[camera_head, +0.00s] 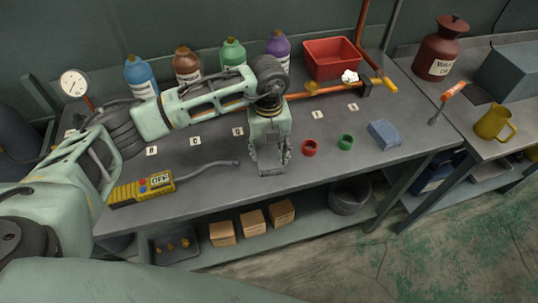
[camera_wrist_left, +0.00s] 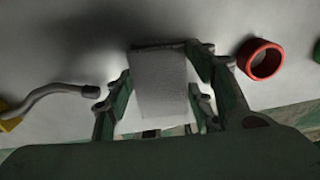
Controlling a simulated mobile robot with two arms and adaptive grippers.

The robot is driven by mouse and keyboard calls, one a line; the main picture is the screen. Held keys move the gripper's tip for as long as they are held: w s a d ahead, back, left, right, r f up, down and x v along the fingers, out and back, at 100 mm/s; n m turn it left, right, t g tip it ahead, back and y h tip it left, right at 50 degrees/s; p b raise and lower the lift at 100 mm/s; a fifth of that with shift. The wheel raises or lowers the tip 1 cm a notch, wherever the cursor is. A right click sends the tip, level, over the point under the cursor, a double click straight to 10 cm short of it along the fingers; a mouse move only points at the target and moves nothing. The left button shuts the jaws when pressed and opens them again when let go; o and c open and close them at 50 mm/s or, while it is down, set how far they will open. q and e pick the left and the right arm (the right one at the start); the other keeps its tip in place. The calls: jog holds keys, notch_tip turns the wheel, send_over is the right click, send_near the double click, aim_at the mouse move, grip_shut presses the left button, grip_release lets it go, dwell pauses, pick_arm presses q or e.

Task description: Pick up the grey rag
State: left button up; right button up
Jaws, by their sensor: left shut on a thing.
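My left gripper (camera_head: 270,165) reaches down to the front part of the workbench, with its fingers pointing at the bench top. In the left wrist view, the left gripper (camera_wrist_left: 163,105) is shut on the grey rag (camera_wrist_left: 162,82), a pale grey, block-like piece between its fingers. In the head view the rag is mostly hidden by the fingers. I cannot tell whether it touches the bench. My right gripper is not in view.
Red (camera_head: 309,148) and green (camera_head: 346,142) rings and a blue sponge (camera_head: 384,134) lie right of the gripper. A yellow leak detector (camera_head: 142,189) lies left, its probe reaching close. Several bottles and a red bin (camera_head: 331,58) stand behind.

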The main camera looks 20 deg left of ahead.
aim_at(269, 152)
pick_arm(q)
jog(key=shift+r, duration=0.55)
notch_tip(269, 152, up, 2)
jog(key=shift+w+r+b, duration=0.1)
jog(key=shift+r+b, duration=0.15)
jog(key=shift+b, duration=0.55)
jog(key=s+d+r+b, duration=0.2)
jog(key=s+d+r, duration=0.5)
jog(key=s+d, duration=0.1)
jog(key=shift+s+d+r, duration=0.15)
jog(key=shift+s+r, duration=0.05)
jog(key=shift+r, duration=0.05)
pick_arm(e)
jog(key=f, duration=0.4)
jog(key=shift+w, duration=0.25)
